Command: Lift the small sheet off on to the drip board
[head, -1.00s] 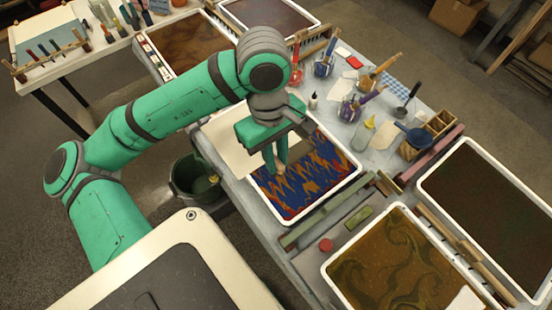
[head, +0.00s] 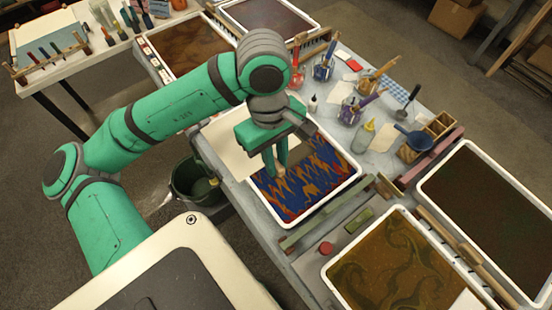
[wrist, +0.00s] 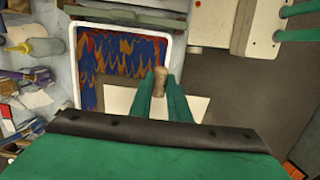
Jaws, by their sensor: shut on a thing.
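My gripper (head: 279,175) is shut on a small tan peg-like piece (wrist: 160,78), over the near left side of the patterned tray (head: 318,222). The tray holds blue, orange and red zigzag marbling (head: 300,190).
A dark bucket (head: 193,178) stands on the floor beside the table. Bottles and brush jars, including a yellow-capped bottle (head: 362,137), stand beyond the tray. A green rail (head: 322,218) and a brown swirled tray (head: 395,265) lie to the lower right.

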